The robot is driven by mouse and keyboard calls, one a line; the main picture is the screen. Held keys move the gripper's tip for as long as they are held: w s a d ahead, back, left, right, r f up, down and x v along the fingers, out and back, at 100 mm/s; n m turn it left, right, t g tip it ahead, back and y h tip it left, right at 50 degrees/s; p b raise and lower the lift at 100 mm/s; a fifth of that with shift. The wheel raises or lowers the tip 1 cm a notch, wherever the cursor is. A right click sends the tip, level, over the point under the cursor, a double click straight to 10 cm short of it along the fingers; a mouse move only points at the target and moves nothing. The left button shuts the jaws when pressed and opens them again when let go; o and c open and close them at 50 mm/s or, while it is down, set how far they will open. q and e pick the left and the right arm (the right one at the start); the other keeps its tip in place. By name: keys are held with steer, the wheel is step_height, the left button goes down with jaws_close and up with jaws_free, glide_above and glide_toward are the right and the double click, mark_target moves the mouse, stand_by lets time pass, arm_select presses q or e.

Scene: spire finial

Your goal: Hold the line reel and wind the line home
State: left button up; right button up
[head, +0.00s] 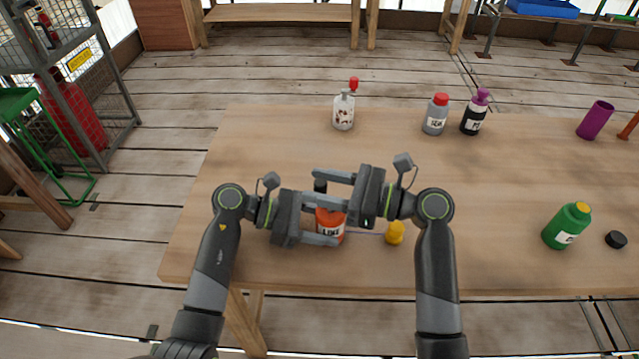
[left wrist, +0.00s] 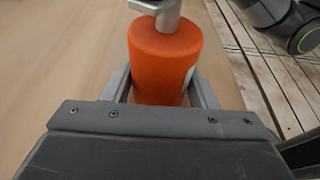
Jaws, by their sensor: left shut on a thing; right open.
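The orange line reel (head: 331,226), with a white label, stands upright near the table's front edge. It also fills the middle of the left wrist view (left wrist: 165,62). My left gripper (head: 325,222) is shut on its sides, one finger on each side. A grey post and arm (left wrist: 167,18) sit on top of the reel. A black knob (head: 320,185) shows above it. My right gripper (head: 328,188) is open above the reel, its fingers on either side of the knob. A thin line (head: 365,233) runs right from the reel to a yellow piece (head: 395,233) on the table.
A green bottle (head: 567,226), black cap (head: 615,240) and purple cup (head: 595,120) are at right. The table between is clear.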

steer(key=shift+w+a, duration=0.1)
steer(key=shift+a, duration=0.3)
steer(key=shift+c, duration=0.2)
jaws_close()
steer(key=shift+w+d+m+t+h, duration=0.1)
steer(key=shift+m+t+h, duration=0.3)
steer(key=shift+m+t, duration=0.6)
steer(key=shift+o, duration=0.2)
jaws_free()
